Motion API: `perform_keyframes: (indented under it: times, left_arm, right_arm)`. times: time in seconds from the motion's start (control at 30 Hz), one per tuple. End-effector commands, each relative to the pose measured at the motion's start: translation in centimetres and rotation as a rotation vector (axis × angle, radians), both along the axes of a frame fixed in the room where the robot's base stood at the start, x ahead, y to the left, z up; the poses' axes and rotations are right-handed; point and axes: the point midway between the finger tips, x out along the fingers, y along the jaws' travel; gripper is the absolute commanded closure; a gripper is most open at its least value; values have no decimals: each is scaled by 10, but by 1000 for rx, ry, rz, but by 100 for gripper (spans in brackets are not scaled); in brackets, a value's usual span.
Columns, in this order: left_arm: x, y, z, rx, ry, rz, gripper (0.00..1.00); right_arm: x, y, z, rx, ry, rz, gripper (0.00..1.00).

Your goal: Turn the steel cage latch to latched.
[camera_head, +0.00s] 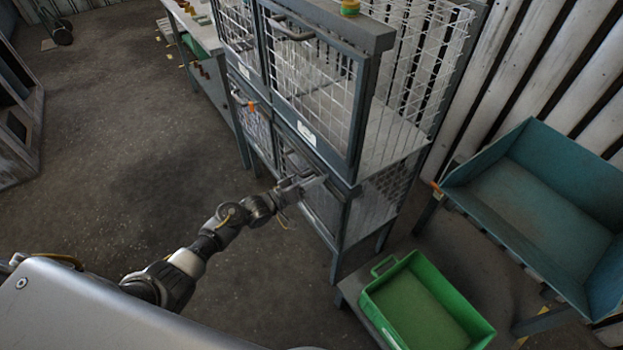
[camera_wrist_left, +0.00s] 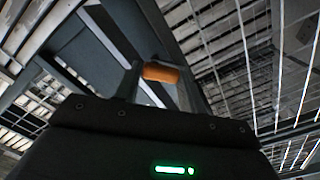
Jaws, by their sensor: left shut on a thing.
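The steel cage (camera_head: 312,80) stands at the upper middle in the head view, with grey frames and wire-mesh doors. My left gripper (camera_head: 308,182) reaches the front of its lower section from the left. In the left wrist view, the left gripper (camera_wrist_left: 158,88) is shut on an orange cylindrical grip (camera_wrist_left: 161,73), which appears to be the latch's handle. The fingers and the gripper body hide the rest of the latch, so its angle cannot be told. In the head view the held grip is hidden by the gripper. My right gripper is not in view.
A small orange part (camera_head: 252,105) shows farther left on the cage front. A green bin (camera_head: 378,312) sits on a low stand at the lower right. A blue-green open-topped bench (camera_head: 540,205) stands at the right. The floor (camera_head: 120,130) left of the cage is largely clear.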

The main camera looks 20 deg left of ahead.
Motion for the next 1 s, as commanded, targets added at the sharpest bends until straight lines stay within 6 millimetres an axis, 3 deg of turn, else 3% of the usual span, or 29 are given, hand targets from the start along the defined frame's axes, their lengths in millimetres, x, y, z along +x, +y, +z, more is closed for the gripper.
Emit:
perform_keyframes:
  times: [0.6, 1.0]
  left_arm:
    - [-1, -2, -2, -428, 354, 2, 83]
    - [-2, -2, -4, -580, 480, 2, 83]
  right_arm:
    - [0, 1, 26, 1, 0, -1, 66]
    - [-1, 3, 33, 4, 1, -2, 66]
